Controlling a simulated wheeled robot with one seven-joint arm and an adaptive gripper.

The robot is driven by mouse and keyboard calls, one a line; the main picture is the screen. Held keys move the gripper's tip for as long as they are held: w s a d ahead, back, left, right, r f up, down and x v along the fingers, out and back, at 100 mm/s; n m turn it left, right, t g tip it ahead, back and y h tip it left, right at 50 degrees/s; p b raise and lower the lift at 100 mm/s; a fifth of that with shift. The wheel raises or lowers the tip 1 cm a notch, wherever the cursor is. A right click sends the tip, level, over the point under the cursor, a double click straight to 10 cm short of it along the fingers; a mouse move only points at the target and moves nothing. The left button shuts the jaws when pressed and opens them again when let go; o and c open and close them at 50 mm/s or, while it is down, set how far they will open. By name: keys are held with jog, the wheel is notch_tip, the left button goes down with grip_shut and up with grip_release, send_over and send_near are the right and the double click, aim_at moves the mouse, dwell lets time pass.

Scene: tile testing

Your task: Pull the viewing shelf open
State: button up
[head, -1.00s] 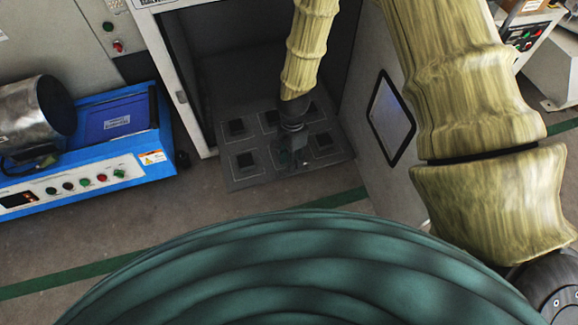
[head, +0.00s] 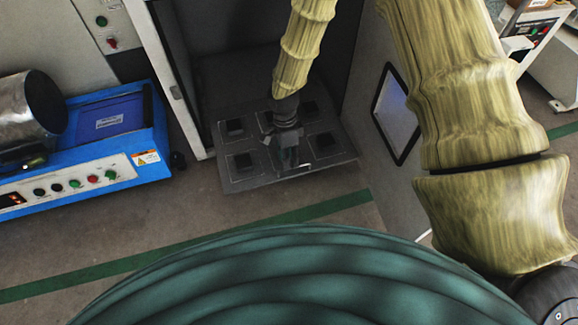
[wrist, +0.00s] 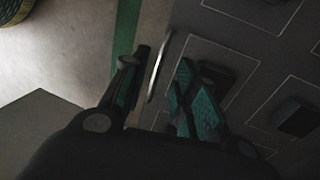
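The viewing shelf (head: 235,178) is a dark grey slab at the bottom of an open cabinet, bearing several square dark pads. Its front edge juts a little beyond the cabinet's opening. In the wrist view the shelf's surface (wrist: 225,30) fills the right side. A thin pale handle (wrist: 157,68) runs along its front edge. My gripper (head: 288,158) is over the front of the shelf, pointing down. In the wrist view my gripper (wrist: 163,75) is open, one finger on each side of the handle. I cannot tell whether either finger touches it.
A blue machine (head: 150,165) with buttons and a metal drum stands on the left. The cabinet's side panel with a window (head: 395,112) is on the right. The floor (head: 180,220) in front of the shelf is clear, with a green line (head: 130,263) across it.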

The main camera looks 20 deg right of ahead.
jog(key=shift+s+f+b, duration=0.15)
jog(key=shift+f+b, duration=0.1)
jog(key=shift+f, duration=0.45)
jog(key=shift+s+f+b, duration=0.1)
jog(key=shift+f+b, duration=0.15)
jog(key=shift+f, duration=0.45)
grip_shut()
